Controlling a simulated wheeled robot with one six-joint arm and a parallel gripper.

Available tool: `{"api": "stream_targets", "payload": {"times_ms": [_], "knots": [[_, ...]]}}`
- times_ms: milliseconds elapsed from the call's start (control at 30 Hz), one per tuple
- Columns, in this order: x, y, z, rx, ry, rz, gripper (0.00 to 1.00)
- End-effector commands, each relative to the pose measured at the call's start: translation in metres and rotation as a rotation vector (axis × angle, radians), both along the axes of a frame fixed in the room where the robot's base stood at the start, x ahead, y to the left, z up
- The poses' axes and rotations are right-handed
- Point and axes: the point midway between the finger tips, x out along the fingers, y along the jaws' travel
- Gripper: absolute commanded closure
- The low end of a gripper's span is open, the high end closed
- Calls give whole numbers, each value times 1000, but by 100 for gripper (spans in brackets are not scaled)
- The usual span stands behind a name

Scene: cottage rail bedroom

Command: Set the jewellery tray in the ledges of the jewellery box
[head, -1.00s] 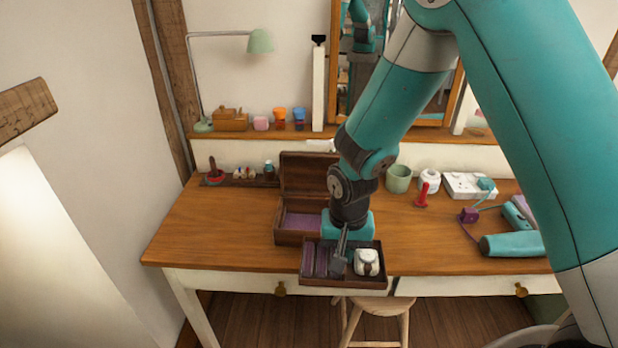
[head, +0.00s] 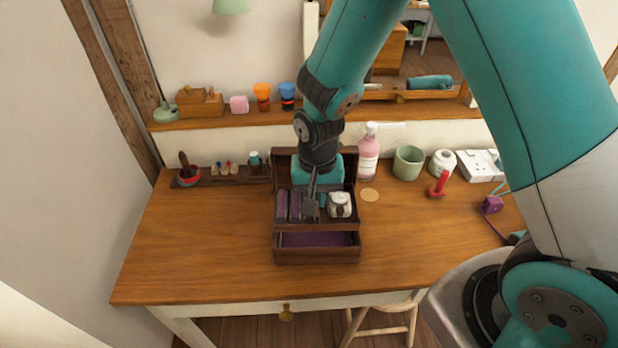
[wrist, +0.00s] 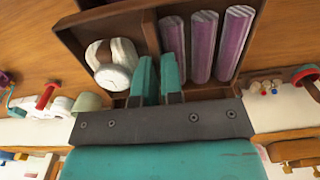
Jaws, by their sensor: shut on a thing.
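The jewellery tray (head: 322,221) is dark wood, with purple padded rolls on its left side and a white watch-like item (head: 340,204) in its right compartment. My gripper (head: 311,205) is shut on the tray; in the wrist view the teal fingers (wrist: 157,80) are close together at the tray's middle, between the white item and the purple rolls. The jewellery box (head: 317,256) stands on the desk, its lid open at the back. The tray appears above the rear part of the box. The purple lining (head: 315,240) shows in front of it. The ledges are hidden.
The wooden desk (head: 190,250) is clear left of the box. Behind stand a pink bottle (head: 368,155), a green cup (head: 408,163), a white jar (head: 442,163) and a red stand (head: 438,185). A small organiser (head: 225,176) lies at the back left.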

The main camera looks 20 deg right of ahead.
Motion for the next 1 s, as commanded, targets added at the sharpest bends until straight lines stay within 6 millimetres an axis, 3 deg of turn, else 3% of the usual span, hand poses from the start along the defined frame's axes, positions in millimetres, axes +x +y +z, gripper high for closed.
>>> {"api": "stream_targets", "payload": {"times_ms": [467, 1000], "knots": [[-1, -5, 1, -2, 0, -9, 100], [-1, -3, -40, -3, 1, -5, 100]]}}
